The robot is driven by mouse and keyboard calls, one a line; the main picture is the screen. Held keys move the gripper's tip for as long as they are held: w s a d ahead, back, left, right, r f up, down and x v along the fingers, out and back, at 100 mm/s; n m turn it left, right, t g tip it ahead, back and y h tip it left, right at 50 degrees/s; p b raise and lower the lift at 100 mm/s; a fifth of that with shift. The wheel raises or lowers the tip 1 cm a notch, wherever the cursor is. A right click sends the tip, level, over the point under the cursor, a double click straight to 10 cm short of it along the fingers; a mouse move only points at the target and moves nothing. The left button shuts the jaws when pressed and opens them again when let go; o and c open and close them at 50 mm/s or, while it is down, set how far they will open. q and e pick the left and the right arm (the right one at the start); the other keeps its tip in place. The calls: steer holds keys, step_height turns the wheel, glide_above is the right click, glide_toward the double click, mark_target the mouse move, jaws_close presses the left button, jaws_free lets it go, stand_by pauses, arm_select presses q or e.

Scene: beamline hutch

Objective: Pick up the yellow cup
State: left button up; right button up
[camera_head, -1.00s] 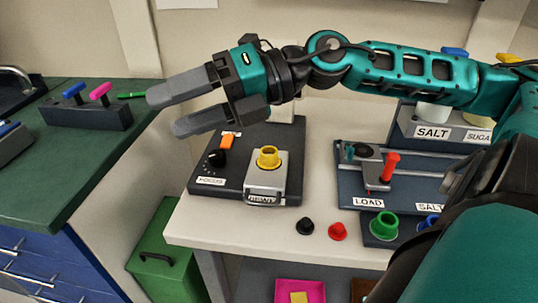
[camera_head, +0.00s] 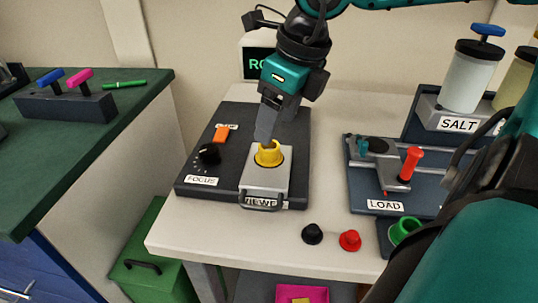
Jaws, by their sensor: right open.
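The block is on a dark panel (camera_head: 205,160) on the white table. My right gripper (camera_head: 265,135) points down at the cup from above and behind. It is open and empty, with its fingers seen nearly edge-on. Its fingertip overlaps the back rim of the cup in the picture; I cannot tell whether they touch. My left gripper is not in view.
On the panel are an orange switch (camera_head: 222,134) and a black knob (camera_head: 209,154). A black piece (camera_head: 312,233) and a red piece (camera_head: 350,240) lie near the table's front edge. The LOAD fixture (camera_head: 375,180) with a red handle stands to the right. Bare table lies between.

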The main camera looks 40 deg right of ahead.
mark_target(269, 151)
steer(key=shift+b+x, duration=0.45)
steer(key=shift+x, duration=2.55)
steer(key=shift+d, duration=0.1)
steer(key=shift+c, duration=0.5)
steer(key=c, duration=1.1)
steer(key=shift+r, duration=0.15)
steer(key=shift+c, duration=0.2)
